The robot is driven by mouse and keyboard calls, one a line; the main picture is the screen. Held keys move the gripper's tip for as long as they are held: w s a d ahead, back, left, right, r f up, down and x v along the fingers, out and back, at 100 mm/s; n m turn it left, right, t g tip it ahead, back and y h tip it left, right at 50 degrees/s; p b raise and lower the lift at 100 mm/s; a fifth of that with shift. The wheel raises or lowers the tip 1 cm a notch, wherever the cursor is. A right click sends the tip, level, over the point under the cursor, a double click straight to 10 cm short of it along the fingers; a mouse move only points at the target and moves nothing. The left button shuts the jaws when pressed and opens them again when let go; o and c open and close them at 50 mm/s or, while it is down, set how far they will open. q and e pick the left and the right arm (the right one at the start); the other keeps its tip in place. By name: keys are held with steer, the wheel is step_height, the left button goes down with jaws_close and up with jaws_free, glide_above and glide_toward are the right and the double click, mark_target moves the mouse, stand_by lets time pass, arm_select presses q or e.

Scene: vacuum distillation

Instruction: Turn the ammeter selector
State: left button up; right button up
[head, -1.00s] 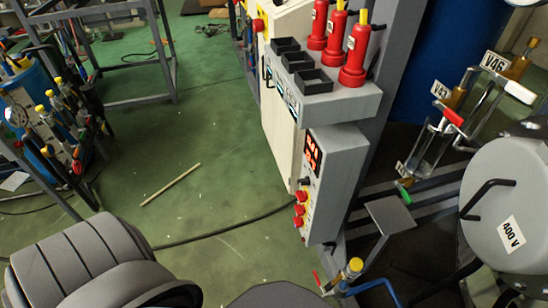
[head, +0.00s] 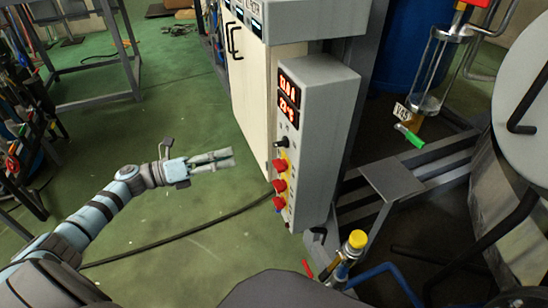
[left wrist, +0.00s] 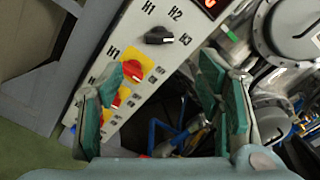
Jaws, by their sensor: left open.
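The ammeter selector (head: 282,143) is a small black knob on the front of a grey control box (head: 340,92), below two red digital displays. In the left wrist view the black knob (left wrist: 159,36) has a white pointer line and sits among the labels H1, H2 and H3. My left gripper (head: 230,158) is open and empty, in the air left of the box and apart from the knob. In the left wrist view its green-padded fingers (left wrist: 162,80) are spread, with the knob beyond them. My right gripper is not in view.
Below the selector are several red knobs (head: 279,166), some on yellow plates. A metal bracket plate (head: 390,180) and a yellow-capped valve (head: 357,240) stand right of and below the box. A white cabinet (head: 250,100) is behind.

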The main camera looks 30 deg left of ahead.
mark_target(274, 143)
arm_select(q)
steer(key=b+x, duration=0.1)
steer(key=x, duration=1.3)
steer(key=shift+w+r, duration=0.1)
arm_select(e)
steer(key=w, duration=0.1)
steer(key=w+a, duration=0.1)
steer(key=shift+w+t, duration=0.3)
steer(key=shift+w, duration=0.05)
arm_select(q)
steer(key=shift+c, duration=0.4)
steer(key=c, duration=1.1)
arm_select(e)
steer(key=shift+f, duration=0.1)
